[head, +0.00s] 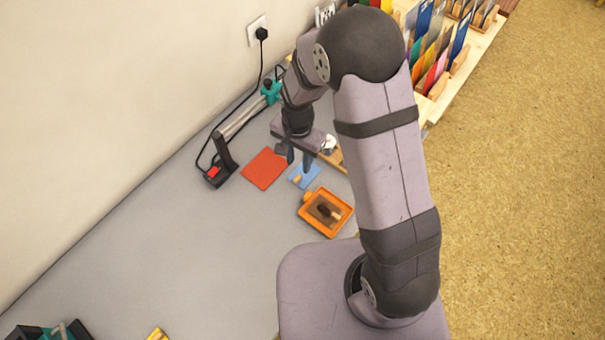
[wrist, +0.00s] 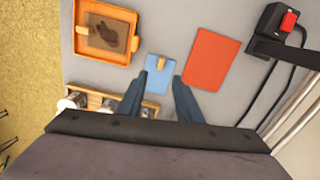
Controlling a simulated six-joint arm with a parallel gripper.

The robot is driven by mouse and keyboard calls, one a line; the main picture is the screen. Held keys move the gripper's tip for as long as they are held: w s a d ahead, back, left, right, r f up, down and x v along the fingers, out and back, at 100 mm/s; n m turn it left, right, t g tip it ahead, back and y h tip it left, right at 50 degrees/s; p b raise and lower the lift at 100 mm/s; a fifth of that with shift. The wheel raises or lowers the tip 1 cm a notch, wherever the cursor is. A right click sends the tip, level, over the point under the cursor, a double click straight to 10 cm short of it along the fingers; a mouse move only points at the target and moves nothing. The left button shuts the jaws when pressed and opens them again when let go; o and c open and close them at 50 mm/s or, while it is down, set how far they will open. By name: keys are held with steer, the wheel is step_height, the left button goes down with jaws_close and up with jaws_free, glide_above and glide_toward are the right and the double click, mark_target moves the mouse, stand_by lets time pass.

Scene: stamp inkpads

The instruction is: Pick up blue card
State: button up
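A small blue card (head: 308,178) lies on the grey table between a red card and an orange tray, with a small tan piece on it. The blue card also shows in the wrist view (wrist: 158,84), partly behind my fingers. My gripper (head: 299,160) is over the blue card's far side in the head view. In the wrist view my gripper (wrist: 165,70) has its two fingers spread apart, with the card visible between them and nothing held. The height of the fingertips above the card is hard to tell.
The red card (head: 264,168) lies close to the left. The orange tray (head: 311,222) holds a dark pad with a wooden piece. A black device with a red switch (head: 215,175) and a cable stands further left. A wooden rack (wrist: 104,101) is close by. The front table is mostly clear.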

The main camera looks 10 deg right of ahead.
mark_target(298, 177)
steer(key=shift+m, duration=0.7)
steer(key=shift+f+p, duration=0.35)
steer(key=shift+f, duration=0.7)
steer(key=shift+s+a+f+p, duration=0.1)
steer(key=shift+f+p, duration=0.4)
steer(key=shift+f, duration=0.4)
steer(key=shift+s+a+f+p, duration=0.1)
steer(key=shift+f+p, duration=0.35)
steer(key=shift+f, duration=1.25)
jaws_close()
